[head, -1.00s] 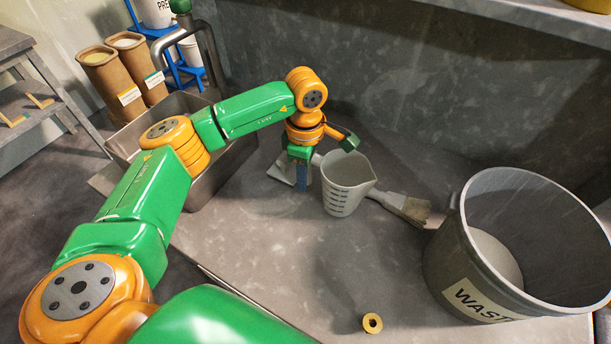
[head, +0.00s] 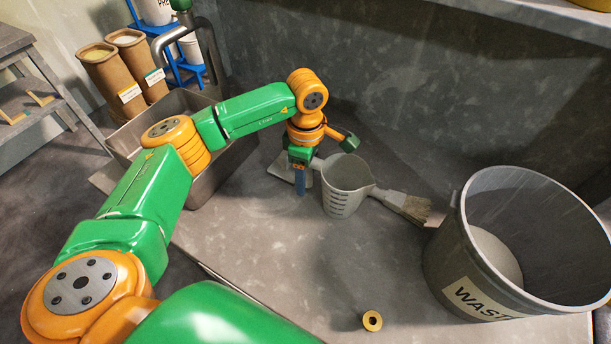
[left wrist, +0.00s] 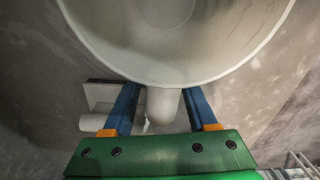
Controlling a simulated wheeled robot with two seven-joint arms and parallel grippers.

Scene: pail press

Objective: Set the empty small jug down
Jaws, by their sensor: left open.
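The small jug (head: 345,199), a pale measuring jug with dark marks, stands upright on the grey worktop right of my left gripper. Its inside looks empty in the head view. My left gripper (head: 301,180) is open and points down at the handle side. In the left wrist view the jug (left wrist: 170,70) fills the top, and its handle (left wrist: 163,106) lies between the two blue fingers of my left gripper (left wrist: 163,110), with gaps showing on both sides. My right gripper is not in view.
A brush (head: 408,206) lies right of the jug. A large grey waste bin (head: 447,245) stands at the right. A small yellow ring (head: 372,321) lies at the front. A metal sink (head: 225,165) is at the left. The worktop before the jug is clear.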

